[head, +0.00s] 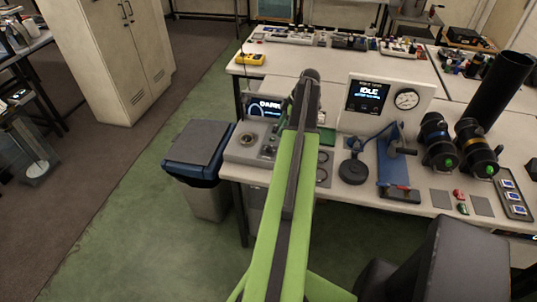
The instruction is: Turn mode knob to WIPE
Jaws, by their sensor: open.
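The mode knob cannot be picked out for sure, and no WIPE label is readable. A grey device (238,153) at the table's near left corner has a round brassy part (248,140) and small dark controls (268,150) on top. A small screen (265,107) behind them shows text beginning "DARK", partly covered by my arm. My green arm reaches up the middle of the picture. My gripper (308,82) is at its dark far end, just right of the small screen. It is open, with no held object visible; its fingertips are not clear.
A white panel (424,92) with an "IDLE" screen (367,97) and dial gauge (406,99) stands right of my arm. A blue press-like stand (389,165), two dark cylinders (438,145) and a tall black tube (497,92) stand farther right. A bin (199,147) stands left of the table.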

